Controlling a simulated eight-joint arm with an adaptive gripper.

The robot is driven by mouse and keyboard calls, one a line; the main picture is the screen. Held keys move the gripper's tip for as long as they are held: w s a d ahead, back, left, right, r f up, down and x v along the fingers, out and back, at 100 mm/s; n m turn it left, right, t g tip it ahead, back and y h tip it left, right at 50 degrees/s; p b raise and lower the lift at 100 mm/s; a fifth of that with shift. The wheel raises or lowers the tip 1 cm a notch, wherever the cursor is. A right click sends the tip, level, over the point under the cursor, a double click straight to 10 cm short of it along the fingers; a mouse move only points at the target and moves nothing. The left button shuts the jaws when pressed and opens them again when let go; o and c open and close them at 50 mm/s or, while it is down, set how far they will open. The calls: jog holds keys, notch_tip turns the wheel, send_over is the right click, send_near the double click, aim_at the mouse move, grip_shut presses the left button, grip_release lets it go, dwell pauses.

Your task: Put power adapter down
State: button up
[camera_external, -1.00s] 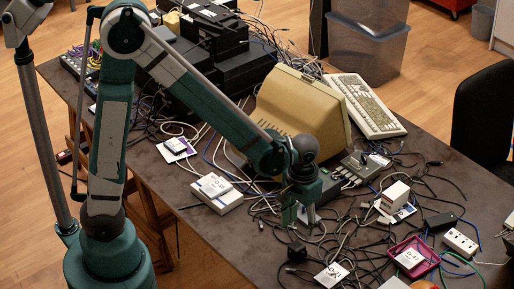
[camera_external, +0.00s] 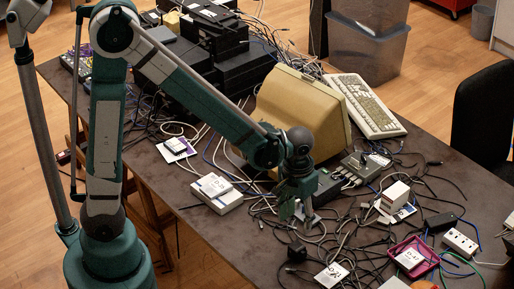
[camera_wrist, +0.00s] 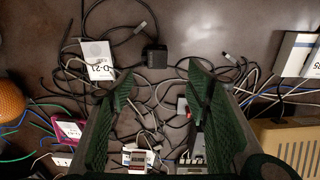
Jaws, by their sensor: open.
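A black power adapter (camera_external: 297,252) lies on the dark table among the cables, near the table's front edge. It shows in the wrist view (camera_wrist: 155,56) as a dark block at the upper middle, beside a white card. My gripper (camera_external: 295,212) hangs above the cables, behind the adapter and in front of the beige monitor. In the wrist view my two green fingers (camera_wrist: 160,85) are spread wide with nothing held between them. The adapter is apart from the fingers. A longer black block (camera_external: 440,222), perhaps another adapter, lies at the right.
A white box (camera_external: 216,193) lies left of my gripper. The beige monitor (camera_external: 302,112) and a grey network box (camera_external: 364,166) stand close behind it. A pink tray (camera_external: 413,257) and white power strip (camera_external: 460,242) lie at the right. Cables crowd the table; bare tabletop shows at front left.

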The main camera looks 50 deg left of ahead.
jog(key=s+a+r+t, duration=0.3)
jog(key=s+a+r, duration=0.2)
jog(key=a+r, duration=0.4)
jog(key=s+a+r+t, duration=0.3)
jog(key=s+a+r, duration=0.3)
jog(key=a, duration=1)
jog(key=shift+a+r+t, duration=0.3)
jog(key=shift+r+t, duration=0.1)
jog(key=shift+r, duration=1.45)
